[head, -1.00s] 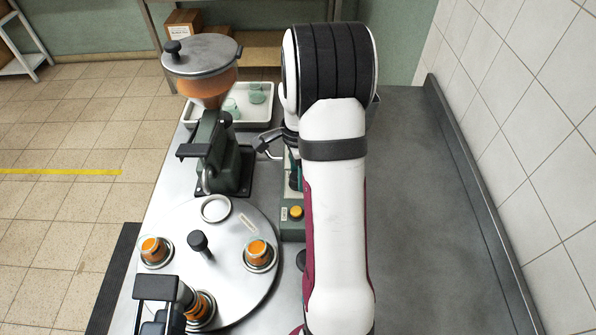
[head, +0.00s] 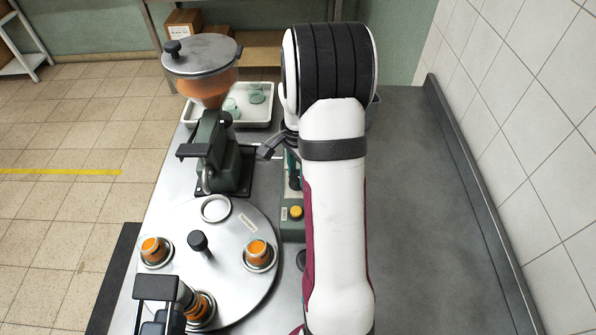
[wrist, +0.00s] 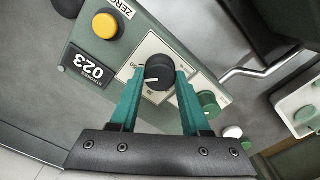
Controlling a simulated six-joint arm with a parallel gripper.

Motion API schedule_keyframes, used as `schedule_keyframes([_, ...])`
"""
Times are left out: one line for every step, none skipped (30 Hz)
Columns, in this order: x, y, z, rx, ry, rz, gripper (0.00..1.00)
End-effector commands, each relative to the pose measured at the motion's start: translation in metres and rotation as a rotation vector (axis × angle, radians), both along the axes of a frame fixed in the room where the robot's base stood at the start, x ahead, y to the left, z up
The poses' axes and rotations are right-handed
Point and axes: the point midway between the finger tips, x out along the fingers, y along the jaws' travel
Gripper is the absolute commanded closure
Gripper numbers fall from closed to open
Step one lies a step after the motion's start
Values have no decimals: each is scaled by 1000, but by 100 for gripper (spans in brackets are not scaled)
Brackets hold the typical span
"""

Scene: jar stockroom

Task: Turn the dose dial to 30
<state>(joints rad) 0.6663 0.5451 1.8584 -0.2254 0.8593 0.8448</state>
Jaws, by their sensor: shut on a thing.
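The black dose dial (wrist: 159,73) sits on a pale scale plate on a green control box (head: 293,229). In the wrist view, the two teal fingers of my gripper (wrist: 160,80) are shut on the dial, one on each side. The dial's white pointer line points down and left in that view. A 50 shows left of the dial, and a small number below it is hard to read. The counter (wrist: 89,67) on the box reads 023. In the head view my arm hides most of the gripper and dial.
A yellow button (wrist: 105,25) and a green knob (wrist: 208,103) flank the dial. Left of the box are a round turntable (head: 232,292) with orange-filled jars and a filler with a hopper (head: 205,75). A white tray (head: 262,117) stands behind. The right counter is clear.

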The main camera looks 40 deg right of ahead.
Motion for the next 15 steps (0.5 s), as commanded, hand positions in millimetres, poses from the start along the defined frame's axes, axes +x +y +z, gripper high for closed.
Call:
schedule_keyframes([0, 0, 0, 0, 0, 39, 100])
schedule_keyframes([0, 0, 1, 0, 0, 67, 100])
schedule_keyframes([0, 0, 1, 0, 0, 106, 100])
schedule_keyframes([0, 0, 1, 0, 0, 134, 100])
schedule_keyframes([0, 0, 1, 0, 0, 163, 100])
schedule_keyframes([0, 0, 1, 0, 0, 202, 100])
schedule_keyframes([0, 0, 1, 0, 0, 230, 100])
schedule_keyframes([1, 0, 1, 0, 0, 258, 100])
schedule_keyframes([1, 0, 1, 0, 0, 297, 100])
schedule_keyframes([1, 0, 1, 0, 0, 325, 100])
schedule_keyframes([1, 0, 1, 0, 0, 353, 100])
schedule_keyframes([1, 0, 1, 0, 0, 392, 100])
schedule_keyframes([1, 0, 1, 0, 0, 420, 100])
schedule_keyframes([1, 0, 1, 0, 0, 448, 100])
schedule_keyframes([1, 0, 1, 0, 0, 486, 100])
